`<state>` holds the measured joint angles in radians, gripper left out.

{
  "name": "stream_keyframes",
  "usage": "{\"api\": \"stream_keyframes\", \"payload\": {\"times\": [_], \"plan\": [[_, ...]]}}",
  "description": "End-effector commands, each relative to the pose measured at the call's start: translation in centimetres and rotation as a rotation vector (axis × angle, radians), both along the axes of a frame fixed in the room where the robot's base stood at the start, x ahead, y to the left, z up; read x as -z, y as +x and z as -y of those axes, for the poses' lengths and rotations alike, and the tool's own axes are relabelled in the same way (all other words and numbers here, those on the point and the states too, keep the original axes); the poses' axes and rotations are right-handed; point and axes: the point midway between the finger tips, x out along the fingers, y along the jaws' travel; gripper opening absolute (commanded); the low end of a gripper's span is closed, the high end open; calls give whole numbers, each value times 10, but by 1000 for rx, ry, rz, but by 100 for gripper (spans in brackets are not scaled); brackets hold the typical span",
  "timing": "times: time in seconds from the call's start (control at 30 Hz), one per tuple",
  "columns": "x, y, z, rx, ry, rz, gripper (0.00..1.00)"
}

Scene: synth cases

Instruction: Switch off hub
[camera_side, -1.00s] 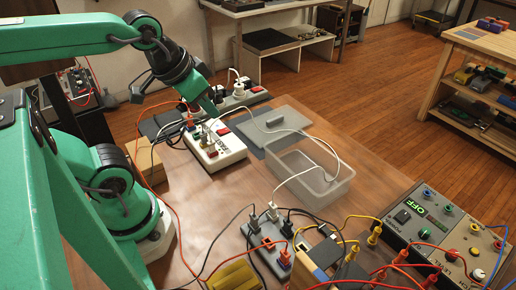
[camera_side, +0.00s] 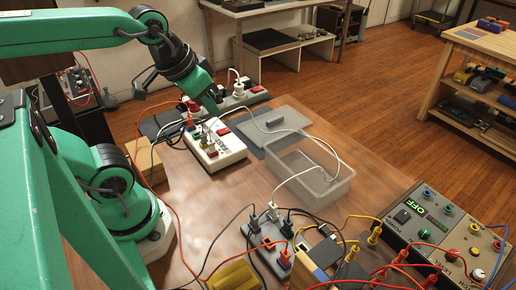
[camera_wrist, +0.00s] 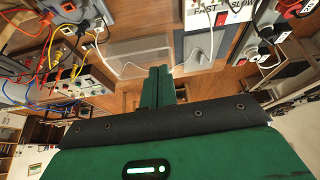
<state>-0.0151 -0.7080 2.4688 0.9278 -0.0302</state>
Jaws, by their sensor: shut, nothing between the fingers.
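My gripper (camera_side: 211,105) is shut and empty, pointing down near the far end of a white box with red and black parts (camera_side: 218,152). In the wrist view its two fingers (camera_wrist: 158,82) lie together. I cannot tell for sure which item is the hub. A grey block with plugs and a red switch (camera_side: 266,248) lies near the front of the table. A power strip with plugs (camera_side: 243,98) lies at the back, and it seems to show in the wrist view (camera_wrist: 283,35). The white box, with FAST and SLOW lettering, shows there too (camera_wrist: 222,20).
A clear plastic bin (camera_side: 318,190) stands mid-table beside a grey lid (camera_side: 290,118). A control box reading OFF (camera_side: 410,222) stands at the right. Red, white, black and yellow cables cross the table. Some bare wood shows left of the bin.

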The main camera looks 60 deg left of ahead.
Motion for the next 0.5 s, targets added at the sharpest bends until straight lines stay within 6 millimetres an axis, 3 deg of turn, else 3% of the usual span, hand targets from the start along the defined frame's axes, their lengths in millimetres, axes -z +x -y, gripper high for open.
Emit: {"api": "stream_keyframes", "payload": {"times": [0.5], "plan": [[-3, 31, -25, -279, -79, -238, 0]]}}
